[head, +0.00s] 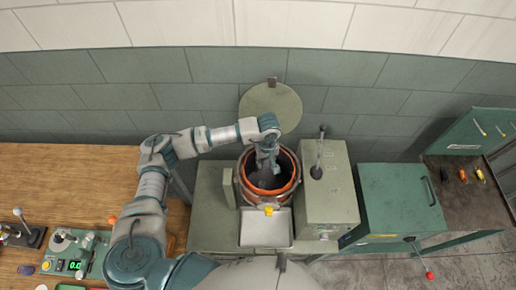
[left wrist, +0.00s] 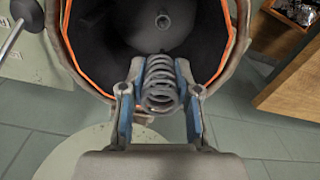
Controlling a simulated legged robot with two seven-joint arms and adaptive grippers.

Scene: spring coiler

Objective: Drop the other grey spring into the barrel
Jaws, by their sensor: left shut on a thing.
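The grey spring (left wrist: 160,84) is between the fingers of my left gripper (left wrist: 160,98) in the left wrist view, and the gripper is shut on it. The barrel (head: 243,192) has a brown body and an orange rim, and its mouth is open. In the head view my left gripper (head: 266,160) points down over the barrel's mouth, and the spring is hard to make out there. The barrel's dark inside (left wrist: 110,25) lies beyond the spring in the left wrist view. My right gripper is in neither view.
A round green lid (head: 270,108) stands open behind the barrel. A grey-green box with a lever (head: 326,200) is close at its right, and a metal tray (head: 266,230) is in front. A wooden table (head: 95,170) with a green device (head: 75,255) is at the left.

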